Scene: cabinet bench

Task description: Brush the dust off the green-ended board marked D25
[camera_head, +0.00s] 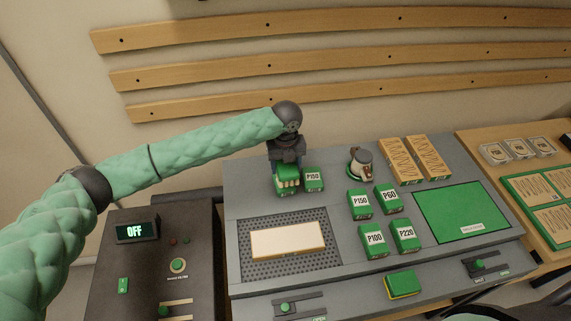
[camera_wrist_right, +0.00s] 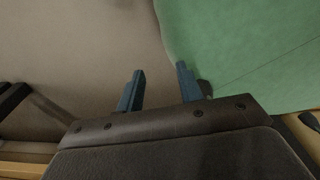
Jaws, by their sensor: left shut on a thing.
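My left gripper (camera_head: 286,160) is at the back left of the bench, pointing down. It is shut on a green thing (camera_head: 287,182) with pale strips on its front, perhaps a brush; its shape is partly hidden. A pale board (camera_head: 287,240) lies flat on the perforated plate (camera_head: 258,273), apart from the gripper. No D25 mark or green end is readable on it. Two wooden boards (camera_head: 400,160) lie at the back right; their end labels are too small to read. My right gripper (camera_wrist_right: 160,88) is open and empty in the right wrist view.
Several more marked green blocks (camera_head: 373,240) sit mid-bench, left of a green mat (camera_head: 462,212). A small pot-like item (camera_head: 361,164) stands behind them. A dark control box (camera_head: 135,231) reads OFF.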

